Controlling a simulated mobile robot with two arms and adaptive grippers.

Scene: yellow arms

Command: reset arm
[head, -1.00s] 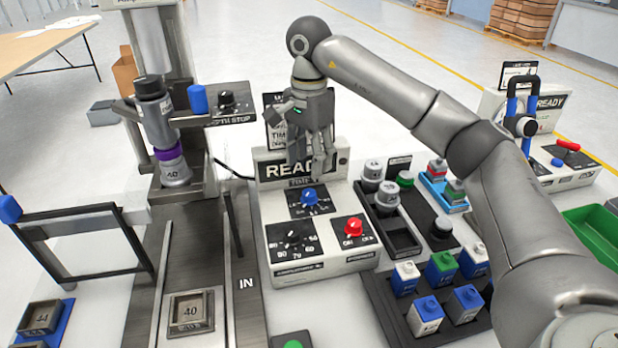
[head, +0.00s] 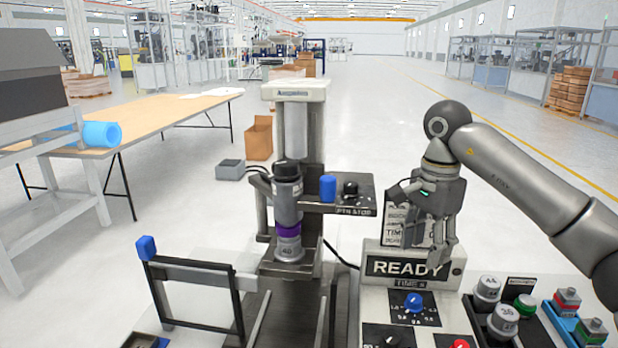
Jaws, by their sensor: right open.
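My right arm comes in from the right of the head view. Its gripper (head: 440,240) hangs fingers down, open and empty, just above and in front of the READY panel (head: 372,268). The fingers overlap the panel's top edge in the picture; I cannot tell that they touch it. The blue knob (head: 414,301) on the panel is below the gripper. My left gripper is not in the view.
A press machine (head: 293,92) with a grey cylinder and purple band (head: 288,228) stands left of the panel. A frame with a blue knob (head: 146,248) is at the front left. Grey, green and red capped parts (head: 525,304) sit at right. A wooden table (head: 170,110) stands behind left.

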